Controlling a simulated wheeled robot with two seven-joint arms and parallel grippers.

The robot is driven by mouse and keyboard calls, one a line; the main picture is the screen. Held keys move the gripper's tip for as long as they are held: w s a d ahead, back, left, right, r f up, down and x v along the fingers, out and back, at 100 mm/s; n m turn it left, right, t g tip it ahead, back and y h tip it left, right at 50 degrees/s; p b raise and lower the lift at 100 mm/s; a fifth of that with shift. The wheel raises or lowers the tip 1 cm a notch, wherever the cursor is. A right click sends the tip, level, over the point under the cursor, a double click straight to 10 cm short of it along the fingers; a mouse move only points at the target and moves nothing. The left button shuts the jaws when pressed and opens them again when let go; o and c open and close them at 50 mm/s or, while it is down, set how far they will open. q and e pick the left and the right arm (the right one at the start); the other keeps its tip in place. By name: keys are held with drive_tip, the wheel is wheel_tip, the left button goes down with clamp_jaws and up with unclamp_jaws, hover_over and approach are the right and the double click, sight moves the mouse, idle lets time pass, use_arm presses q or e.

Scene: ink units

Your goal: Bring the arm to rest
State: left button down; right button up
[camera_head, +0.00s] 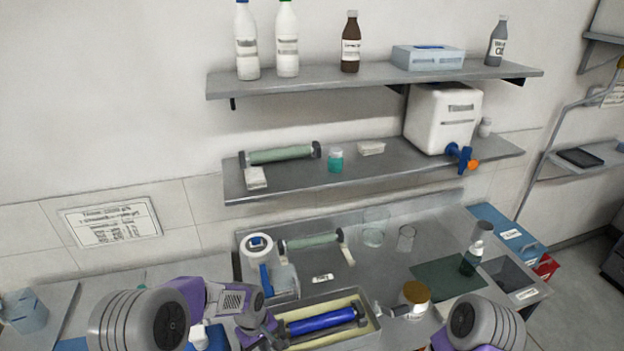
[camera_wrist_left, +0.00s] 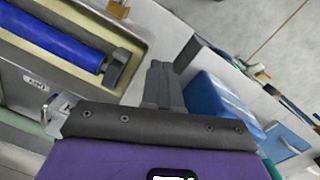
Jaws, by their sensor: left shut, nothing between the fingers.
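My left arm comes in from the lower left of the head view. Its gripper (camera_head: 268,335) is low at the left end of a tray (camera_head: 374,322) that holds a blue roller (camera_head: 320,321). In the left wrist view the dark fingers of the left gripper (camera_wrist_left: 160,80) are together with nothing between them. The blue roller (camera_wrist_left: 55,40) and its tray lie to the left of the fingers there, apart from them. Of my right arm only a grey and purple link shows at the lower right of the head view; its gripper is out of the picture.
A dark green mat (camera_head: 445,278) with a bottle (camera_head: 471,260) is on the right. Two shelves (camera_head: 350,175) overhang the back.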

use_arm(q)
drive_tip(key=s+d+f+m+h+b, duration=0.1)
drive_tip(key=s+f+m+b, duration=0.1)
drive_tip(key=s+f+b, duration=0.3)
drive_tip(key=s+d+f+m+h+b, duration=0.2)
drive_tip(key=s+f+b, duration=0.4)
drive_tip(key=s+f, duration=0.8)
wheel_tip(320, 180, down, 7)
drive_tip(key=shift+f+m+t, duration=0.1)
drive_tip(key=shift+m+t, duration=0.3)
drive_tip(key=shift+a, duration=0.1)
